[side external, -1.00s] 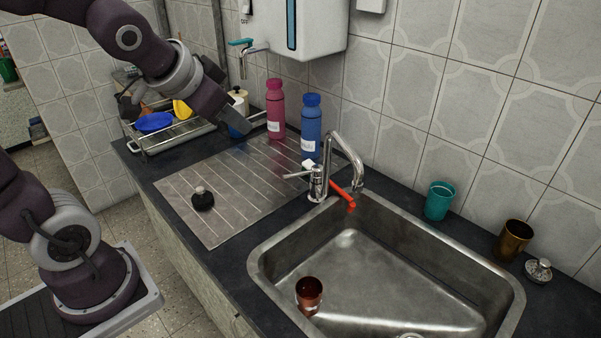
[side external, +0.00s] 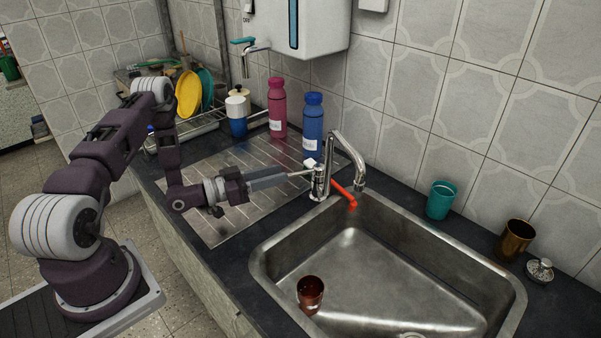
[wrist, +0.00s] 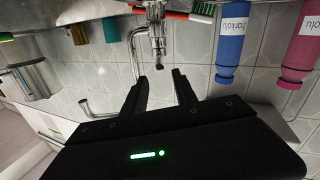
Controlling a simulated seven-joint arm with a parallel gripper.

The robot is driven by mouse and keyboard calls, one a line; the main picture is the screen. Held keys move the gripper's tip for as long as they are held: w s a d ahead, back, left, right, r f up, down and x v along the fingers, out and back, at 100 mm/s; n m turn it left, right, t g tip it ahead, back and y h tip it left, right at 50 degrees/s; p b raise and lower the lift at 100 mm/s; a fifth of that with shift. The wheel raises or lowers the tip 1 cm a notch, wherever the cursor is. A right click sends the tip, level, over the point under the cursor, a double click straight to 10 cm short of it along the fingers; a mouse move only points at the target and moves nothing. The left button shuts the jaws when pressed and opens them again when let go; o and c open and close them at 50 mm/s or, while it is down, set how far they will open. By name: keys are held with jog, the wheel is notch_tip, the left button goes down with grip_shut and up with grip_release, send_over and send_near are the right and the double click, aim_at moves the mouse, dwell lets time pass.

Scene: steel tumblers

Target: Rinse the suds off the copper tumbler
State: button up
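The copper tumbler (side external: 310,293) stands in the near left part of the steel sink (side external: 400,265); I cannot make out any suds on it. The chrome tap (side external: 319,180) rises at the sink's back left corner, and its spout (side external: 350,150) hangs over the sink. I see no water running. My gripper (side external: 288,177) reaches across the drainboard to the tap's lever (side external: 302,174). In the wrist view my gripper's two fingers (wrist: 161,82) are apart, with the tap (wrist: 157,42) just ahead between them. Whether they touch the lever, I cannot tell.
A red-handled brush (side external: 345,194) lies behind the tap. A blue bottle (side external: 313,125) and a pink bottle (side external: 277,108) stand near my gripper. A teal tumbler (side external: 440,200) and a gold-brown tumbler (side external: 515,240) stand behind the sink. A dish rack (side external: 195,130) is at the back left.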

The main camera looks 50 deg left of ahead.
aim_at(313, 169)
jog(key=x, duration=0.2)
jog(key=f+x, duration=0.1)
jog(key=x, duration=0.4)
jog(key=shift+w+f, duration=0.25)
jog(key=shift+f, duration=0.05)
grip_shut()
dwell(0.9)
